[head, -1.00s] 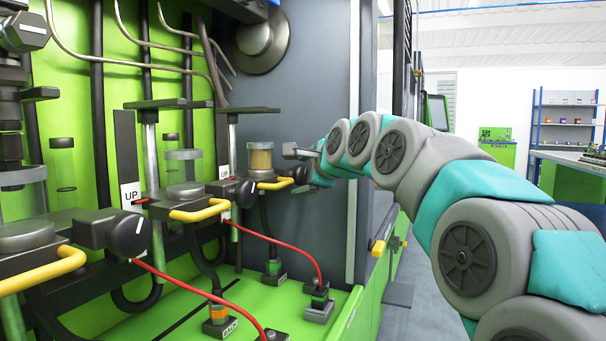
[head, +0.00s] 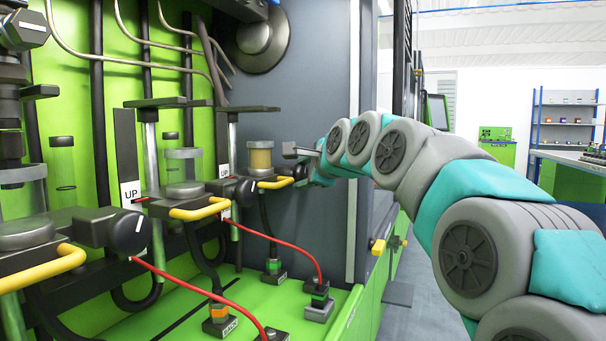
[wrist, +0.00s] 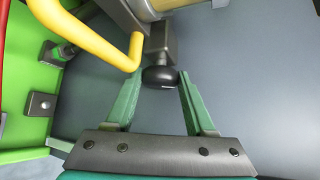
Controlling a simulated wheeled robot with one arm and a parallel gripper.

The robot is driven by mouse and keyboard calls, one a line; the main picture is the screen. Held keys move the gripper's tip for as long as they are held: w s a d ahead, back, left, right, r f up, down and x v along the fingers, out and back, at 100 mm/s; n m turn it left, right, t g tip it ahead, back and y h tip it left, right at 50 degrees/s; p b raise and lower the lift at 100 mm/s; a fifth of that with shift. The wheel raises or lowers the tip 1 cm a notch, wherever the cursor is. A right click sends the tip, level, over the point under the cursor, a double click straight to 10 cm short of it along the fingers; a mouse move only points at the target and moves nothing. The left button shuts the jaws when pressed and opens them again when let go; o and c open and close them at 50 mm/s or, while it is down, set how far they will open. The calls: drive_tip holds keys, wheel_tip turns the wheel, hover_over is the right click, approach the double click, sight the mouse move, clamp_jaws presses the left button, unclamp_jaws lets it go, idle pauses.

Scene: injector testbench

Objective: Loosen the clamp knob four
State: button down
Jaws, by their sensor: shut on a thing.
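The black clamp knob (wrist: 158,77) sits at the end of a dark clamp block beside a yellow handle. In the head view it is the farthest knob (head: 299,172) of the row, beside the clear cylinder with tan contents (head: 260,158). My gripper (wrist: 157,84) is shut on this knob, with one green finger on each side of it. In the head view my gripper (head: 311,172) reaches the knob from the right, and its fingers are small and partly hidden there. The knob's mark is too small to read.
Nearer clamps carry more black knobs (head: 130,232) and yellow handles (head: 200,210). A red cable (head: 275,240) runs below the clamps to connectors on the green bench floor (head: 262,296). The grey side wall (head: 300,110) stands close behind my gripper.

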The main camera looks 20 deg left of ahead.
drive_tip(key=shift+f, duration=0.2)
drive_tip(key=n+t+b, duration=0.1)
drive_tip(key=b, duration=0.2)
drive_tip(key=shift+f+y, duration=0.3)
drive_tip(key=shift+f, duration=0.1)
drive_tip(key=n+t+y+b, duration=0.2)
drive_tip(key=n+b, duration=0.1)
drive_tip(key=b, duration=0.4)
drive_tip(key=n+t+y+b, duration=0.2)
drive_tip(key=n+b, duration=0.1)
drive_tip(key=b, duration=0.4)
drive_tip(key=shift+a+f+b, duration=0.1)
drive_tip(key=shift+b, duration=0.25)
drive_tip(key=shift+n+y+b, duration=0.75)
drive_tip(key=shift+n+y, duration=0.45)
drive_tip(key=shift+n, duration=0.1)
drive_tip(key=shift+w+f+n+y, duration=0.1)
drive_tip(key=shift+w+n+y, duration=0.05)
drive_tip(key=shift+n+y, duration=1.05)
drive_tip(key=shift+c, duration=1.2)
unclamp_jaws()
drive_tip(key=shift+h, duration=0.3)
